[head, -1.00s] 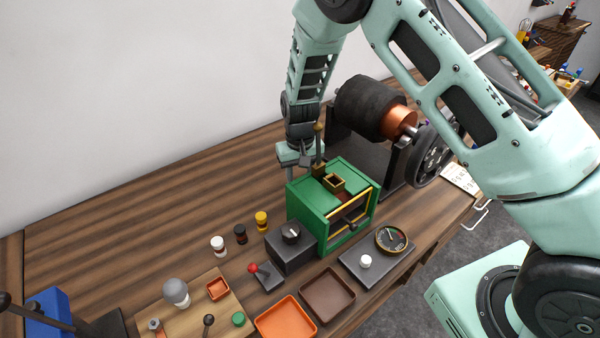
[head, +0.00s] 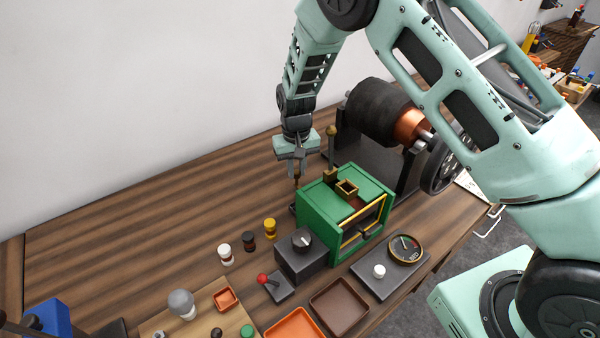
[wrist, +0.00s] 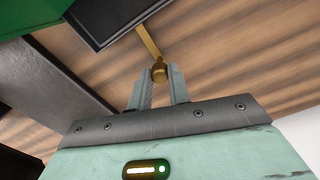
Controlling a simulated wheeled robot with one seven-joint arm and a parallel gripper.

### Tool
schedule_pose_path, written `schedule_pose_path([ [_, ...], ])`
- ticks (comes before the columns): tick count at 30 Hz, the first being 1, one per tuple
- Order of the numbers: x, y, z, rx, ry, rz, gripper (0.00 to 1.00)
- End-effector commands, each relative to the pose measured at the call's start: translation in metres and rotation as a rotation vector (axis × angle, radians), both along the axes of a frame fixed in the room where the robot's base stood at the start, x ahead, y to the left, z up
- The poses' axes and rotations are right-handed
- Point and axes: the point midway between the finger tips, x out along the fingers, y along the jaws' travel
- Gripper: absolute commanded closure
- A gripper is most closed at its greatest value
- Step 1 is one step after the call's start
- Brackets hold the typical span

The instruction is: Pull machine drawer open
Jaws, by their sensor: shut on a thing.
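The green machine (head: 320,215) stands on the wooden bench, with a brass-framed front and a brass hopper on top. A dark drawer (head: 293,208) juts a little from its left side in the head view. The drawer's dark edge also shows at the top of the wrist view (wrist: 122,30), beside the green housing (wrist: 30,12). A brass rod (wrist: 148,40) runs from the drawer to a round brass knob (wrist: 159,73). My gripper (head: 297,178) is left of the machine, its fingers (wrist: 160,78) shut on the knob. The drawer's inside is hidden.
A dark roller with a copper part (head: 385,115) stands behind the machine. A dial box (head: 300,255), a gauge (head: 404,249), a red-knobbed lever (head: 272,285), small jars (head: 248,242) and trays (head: 340,307) lie in front. The bench left of my gripper is clear.

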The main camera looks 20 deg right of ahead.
Motion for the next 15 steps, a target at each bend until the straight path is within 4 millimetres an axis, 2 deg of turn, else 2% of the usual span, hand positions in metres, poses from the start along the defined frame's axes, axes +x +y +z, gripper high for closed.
schedule_pose_path([
  [6, 0.0006, -0.0003, 0.0006, 0.000, -0.003, -0.001, 1.00],
  [7, 0.0006, -0.0004, 0.0006, 0.000, -0.003, -0.001, 0.76],
  [9, 0.0006, -0.0004, 0.0006, 0.000, -0.003, -0.001, 0.59],
  [15, 0.0002, -0.0004, 0.0003, 0.000, -0.002, -0.001, 0.59],
])
